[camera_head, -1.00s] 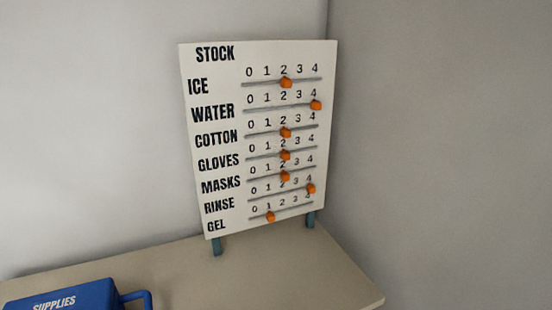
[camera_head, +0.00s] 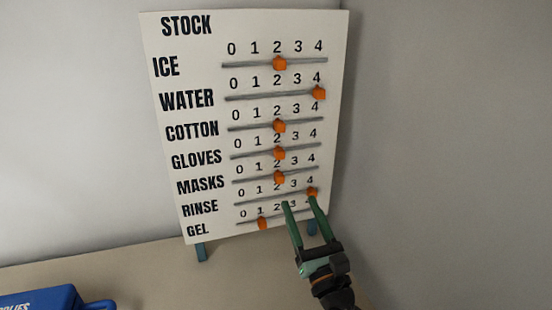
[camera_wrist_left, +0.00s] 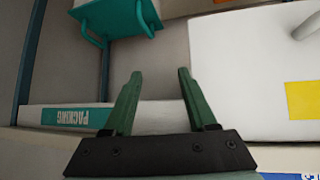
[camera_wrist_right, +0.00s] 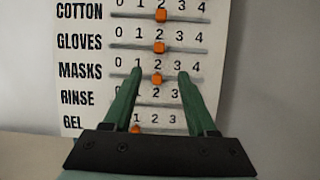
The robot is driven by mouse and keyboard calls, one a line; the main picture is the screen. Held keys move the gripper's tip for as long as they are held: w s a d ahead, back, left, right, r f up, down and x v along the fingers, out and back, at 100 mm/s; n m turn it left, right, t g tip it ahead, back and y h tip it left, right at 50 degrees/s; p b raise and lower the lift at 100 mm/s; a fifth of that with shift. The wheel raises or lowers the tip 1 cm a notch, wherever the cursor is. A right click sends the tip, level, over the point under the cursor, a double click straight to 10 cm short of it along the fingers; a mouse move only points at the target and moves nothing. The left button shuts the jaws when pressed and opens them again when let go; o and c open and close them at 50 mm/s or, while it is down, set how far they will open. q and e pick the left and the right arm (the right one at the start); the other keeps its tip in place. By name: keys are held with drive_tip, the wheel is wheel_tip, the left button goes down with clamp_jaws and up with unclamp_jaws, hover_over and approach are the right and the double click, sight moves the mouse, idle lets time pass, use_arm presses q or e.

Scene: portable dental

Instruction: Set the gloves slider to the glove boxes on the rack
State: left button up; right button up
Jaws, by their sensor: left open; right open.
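The white STOCK board (camera_head: 215,120) stands on a counter, with labelled rows and orange sliders. The gloves slider (camera_head: 278,154) sits at 2 on its track; it also shows in the right wrist view (camera_wrist_right: 159,47). My right gripper (camera_head: 300,203) is open and empty, in front of the lower right of the board. In the right wrist view its fingertips (camera_wrist_right: 160,74) frame the masks slider, below the gloves row. My left gripper (camera_wrist_left: 160,73) is open and empty, away from the board. No glove boxes can be made out in these views.
The masks slider (camera_head: 279,178) is close below and the cotton slider (camera_head: 279,126) close above. A blue supplies box (camera_head: 42,303) is at the lower left.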

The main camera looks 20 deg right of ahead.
sight(282, 158)
drive_tip(key=p+x, duration=0.2)
drive_tip(key=x, duration=0.9)
drive_tip(key=shift+r, duration=0.3)
drive_tip(key=shift+w+a+r, duration=0.1)
drive_tip(key=shift+w+r, duration=0.1)
drive_tip(key=shift+w, duration=0.5)
clamp_jaws()
idle(0.4)
